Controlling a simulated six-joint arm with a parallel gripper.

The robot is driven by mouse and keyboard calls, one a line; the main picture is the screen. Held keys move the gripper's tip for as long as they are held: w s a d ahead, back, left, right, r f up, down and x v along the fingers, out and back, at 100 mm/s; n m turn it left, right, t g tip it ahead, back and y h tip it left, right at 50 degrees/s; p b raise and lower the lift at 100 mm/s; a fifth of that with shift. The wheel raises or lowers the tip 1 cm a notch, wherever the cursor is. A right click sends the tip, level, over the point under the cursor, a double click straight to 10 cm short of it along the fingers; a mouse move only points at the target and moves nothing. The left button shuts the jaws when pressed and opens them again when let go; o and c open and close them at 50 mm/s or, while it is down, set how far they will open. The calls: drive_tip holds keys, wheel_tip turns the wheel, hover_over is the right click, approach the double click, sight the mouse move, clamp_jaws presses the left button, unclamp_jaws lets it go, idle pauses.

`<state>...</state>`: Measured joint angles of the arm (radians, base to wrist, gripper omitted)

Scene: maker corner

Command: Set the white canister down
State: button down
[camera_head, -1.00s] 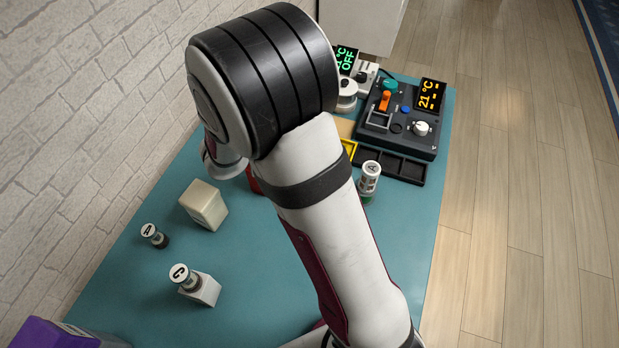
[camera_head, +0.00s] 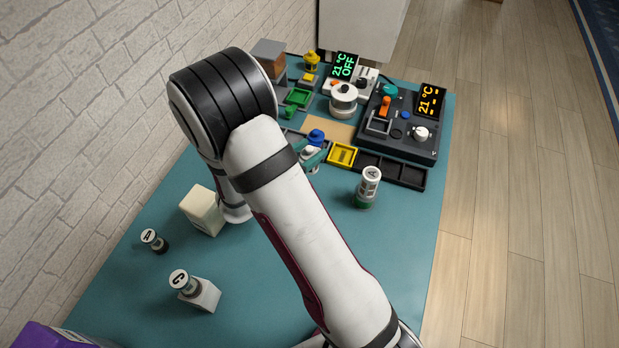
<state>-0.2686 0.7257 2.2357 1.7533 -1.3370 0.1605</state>
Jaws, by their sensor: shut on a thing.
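My gripper (camera_head: 313,157) shows as teal fingers just past the right edge of my forearm, near the middle of the table. The fingers are shut around a small white canister (camera_head: 312,151) with a blue top (camera_head: 316,137). White also shows below the fingers. The canister looks roughly upright, close to the left end of the dark compartment tray (camera_head: 405,174). I cannot tell whether its base touches anything. My forearm hides most of the wrist and part of the area around it.
A yellow compartment (camera_head: 342,154) and a tan pad (camera_head: 327,130) are close by. Behind stand a white device with a round pot (camera_head: 343,98) and a dark control box (camera_head: 398,130). A labelled vial (camera_head: 368,187) stands to the right. A cream block (camera_head: 203,210) stands left.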

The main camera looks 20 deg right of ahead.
wheel_tip(320, 180, down, 7)
drive_tip(key=shift+f, duration=0.2)
drive_tip(key=shift+c, duration=1.7)
unclamp_jaws()
drive_tip(key=shift+f, duration=0.1)
drive_tip(key=shift+s+a+r, duration=0.1)
drive_tip(key=shift+a+r, duration=0.1)
drive_tip(key=shift+r, duration=0.05)
drive_tip(key=v, duration=1.1)
drive_tip(key=shift+a, duration=0.25)
drive_tip(key=shift+s, duration=0.1)
